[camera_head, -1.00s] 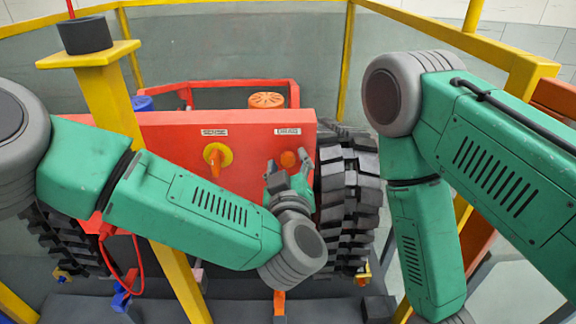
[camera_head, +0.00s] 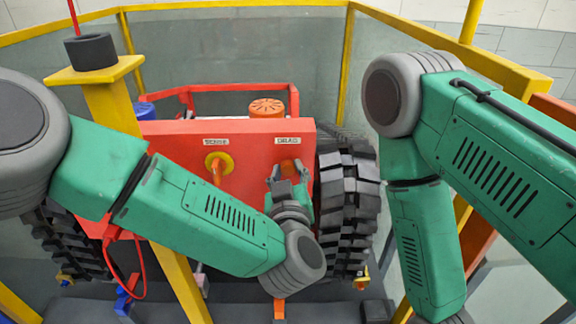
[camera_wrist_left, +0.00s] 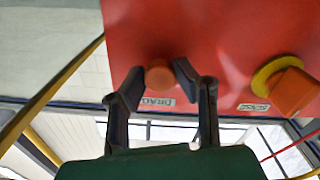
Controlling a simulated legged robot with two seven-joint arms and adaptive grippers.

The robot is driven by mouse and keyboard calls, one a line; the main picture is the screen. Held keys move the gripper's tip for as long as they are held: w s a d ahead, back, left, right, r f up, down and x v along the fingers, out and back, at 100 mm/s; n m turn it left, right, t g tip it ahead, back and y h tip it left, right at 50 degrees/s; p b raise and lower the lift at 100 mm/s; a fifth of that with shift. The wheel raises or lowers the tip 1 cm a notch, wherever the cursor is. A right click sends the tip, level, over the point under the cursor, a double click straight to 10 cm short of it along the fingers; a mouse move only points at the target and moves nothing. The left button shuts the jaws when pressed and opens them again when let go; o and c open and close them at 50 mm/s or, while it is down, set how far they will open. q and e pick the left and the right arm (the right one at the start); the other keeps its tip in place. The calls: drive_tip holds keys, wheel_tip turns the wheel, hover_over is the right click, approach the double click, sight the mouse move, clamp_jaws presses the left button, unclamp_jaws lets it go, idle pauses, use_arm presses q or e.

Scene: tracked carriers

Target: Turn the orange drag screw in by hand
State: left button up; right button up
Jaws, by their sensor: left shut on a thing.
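The orange drag screw (camera_head: 287,164) is on the red panel (camera_head: 255,155), below a label reading DRAG (camera_head: 287,140). My left gripper (camera_head: 287,175) is at the panel with its fingers shut on the screw, one on each side. In the left wrist view the round orange screw (camera_wrist_left: 159,75) shows between the two fingertips (camera_wrist_left: 158,77). In the head view the fingers hide part of the screw. My right arm shows at the right, but its gripper is out of view.
An orange handle on a yellow disc (camera_head: 218,163) is left of the screw under another label. Black track treads (camera_head: 347,210) stand close to the right of my left gripper. A yellow post (camera_head: 170,245) and yellow rails (camera_head: 230,8) surround the red carrier.

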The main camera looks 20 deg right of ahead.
use_arm(q)
drive_tip(key=shift+d+r+m+p, duration=0.1)
drive_tip(key=shift+r+m+p, duration=0.35)
drive_tip(key=shift+m+p, duration=0.6)
drive_tip(key=shift+f+m, duration=0.2)
drive_tip(key=shift+m, duration=0.85)
drive_tip(key=shift+f+m+b, duration=0.25)
drive_tip(key=shift+m+b, duration=0.25)
drive_tip(key=shift+m, duration=1.5)
use_arm(e)
wheel_tip(320, 180, up, 2)
use_arm(q)
drive_tip(key=m+b, duration=0.1)
drive_tip(key=m, duration=0.3)
drive_tip(key=shift+f+m, duration=0.15)
drive_tip(key=shift+m, duration=0.15)
drive_tip(key=m+b, duration=0.1)
drive_tip(key=m, duration=0.4)
use_arm(e)
drive_tip(key=shift+f, duration=0.95)
